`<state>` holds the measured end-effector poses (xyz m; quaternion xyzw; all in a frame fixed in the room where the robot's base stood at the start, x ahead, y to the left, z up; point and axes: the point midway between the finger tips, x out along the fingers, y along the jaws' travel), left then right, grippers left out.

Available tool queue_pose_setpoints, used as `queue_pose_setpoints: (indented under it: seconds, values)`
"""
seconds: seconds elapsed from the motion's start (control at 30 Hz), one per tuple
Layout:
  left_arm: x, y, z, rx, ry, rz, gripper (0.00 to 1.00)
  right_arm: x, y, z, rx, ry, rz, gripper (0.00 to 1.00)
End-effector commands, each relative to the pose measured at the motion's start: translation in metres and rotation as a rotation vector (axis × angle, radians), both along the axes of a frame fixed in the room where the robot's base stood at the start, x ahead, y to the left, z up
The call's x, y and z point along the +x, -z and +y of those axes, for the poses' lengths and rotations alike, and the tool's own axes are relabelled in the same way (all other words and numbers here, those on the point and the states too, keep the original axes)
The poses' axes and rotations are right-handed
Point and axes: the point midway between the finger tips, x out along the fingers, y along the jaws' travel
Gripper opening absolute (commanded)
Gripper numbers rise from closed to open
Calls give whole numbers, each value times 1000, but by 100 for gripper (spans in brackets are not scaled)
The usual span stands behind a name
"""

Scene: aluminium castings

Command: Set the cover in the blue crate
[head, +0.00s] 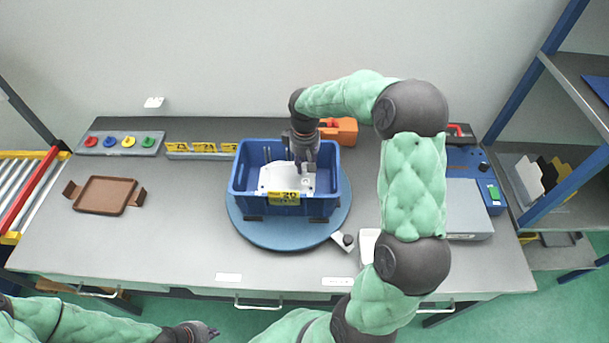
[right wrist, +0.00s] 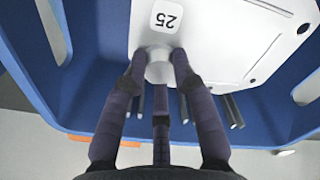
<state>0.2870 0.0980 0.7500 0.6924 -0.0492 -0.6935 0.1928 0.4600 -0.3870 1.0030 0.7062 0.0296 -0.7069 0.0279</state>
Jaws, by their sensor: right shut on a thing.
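The cover (head: 273,179) is a pale, flat casting inside the blue crate (head: 240,198). In the right wrist view the cover (right wrist: 225,40) carries a label with 25, a round boss and small dark holes. My right gripper (head: 304,163) reaches down into the crate. In the right wrist view its fingers (right wrist: 160,66) are shut around the cover's boss. Whether the cover rests on the crate floor is hard to tell. Grey pins show beside the fingers. My left gripper (head: 207,331) is at the bottom left, away from the crate; its jaws are too small to read.
The crate stands on a round blue turntable (head: 262,233). A brown tray (head: 104,194) lies left, with a board of coloured knobs (head: 120,143) behind it. A grey-and-blue machine (head: 467,208) stands right. An orange object (head: 341,130) is behind the crate. The left front of the table is clear.

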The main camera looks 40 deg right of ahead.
Motion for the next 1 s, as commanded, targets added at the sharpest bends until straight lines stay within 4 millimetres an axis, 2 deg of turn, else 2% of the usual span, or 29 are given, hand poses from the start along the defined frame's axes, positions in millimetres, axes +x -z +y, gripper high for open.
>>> queue_pose_setpoints:
  seconds: [0.17, 0.43, 0.83, 0.87, 0.9, 0.93, 1.0]
  values:
    - [0, 3, 0, 0, 0, 0, 0, 0, 12, 0, 0, 0, 0, 0]
    - [0, 11, 0, 0, 0, 0, 0, 0, 50, 0, 0, 0, 0, 0]
    - [0, 12, 0, 0, 0, 0, 0, 0, 55, 0, -1, 0, -1, 0]
    - [0, 12, 0, 0, 0, 0, 0, 0, 55, 0, 0, -1, 0, 36]
    - [0, 11, 0, 0, 0, 0, 0, 0, 54, 0, 0, -1, 0, 47]
    - [0, 11, 0, 0, 0, 0, 0, 0, 54, 0, 0, -1, 0, 51]
    - [0, 11, 0, 0, 0, 0, 0, 0, 54, 0, 0, -1, 0, 51]
